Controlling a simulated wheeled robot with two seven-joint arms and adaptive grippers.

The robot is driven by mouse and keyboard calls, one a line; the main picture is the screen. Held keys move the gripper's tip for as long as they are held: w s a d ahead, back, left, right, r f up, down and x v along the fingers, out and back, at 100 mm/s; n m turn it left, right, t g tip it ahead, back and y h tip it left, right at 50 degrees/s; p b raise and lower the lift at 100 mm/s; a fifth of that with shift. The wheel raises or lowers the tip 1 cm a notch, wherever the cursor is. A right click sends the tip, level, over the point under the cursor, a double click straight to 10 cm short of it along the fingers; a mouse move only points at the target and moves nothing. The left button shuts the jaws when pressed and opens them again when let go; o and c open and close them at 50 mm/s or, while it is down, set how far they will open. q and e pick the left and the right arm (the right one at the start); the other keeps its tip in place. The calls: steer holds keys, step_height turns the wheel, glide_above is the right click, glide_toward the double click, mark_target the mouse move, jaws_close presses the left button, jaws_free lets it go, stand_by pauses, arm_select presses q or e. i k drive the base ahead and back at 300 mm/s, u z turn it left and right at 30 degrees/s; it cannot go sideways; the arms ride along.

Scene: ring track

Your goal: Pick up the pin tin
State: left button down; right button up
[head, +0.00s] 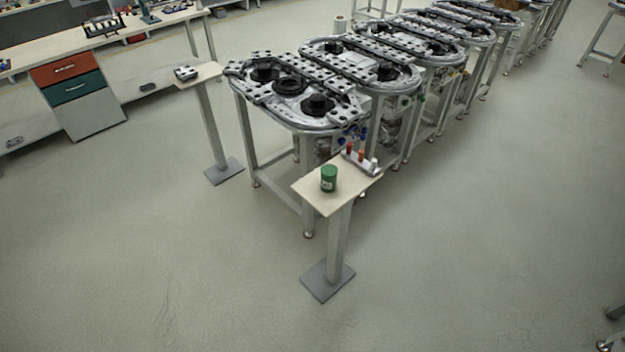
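Neither of my grippers shows in the head view.
Behind the pedestal, a row of ring track tables (290,88) runs to the back right. A second pedestal (205,76) with a small item stands at left. A workbench with drawers (75,85) lines the far left. The floor in front is clear.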

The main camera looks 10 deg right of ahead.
mark_target(329, 172)
steer(key=u, duration=0.75)
steer(key=i, duration=1.15)
steer(key=z, duration=0.15)
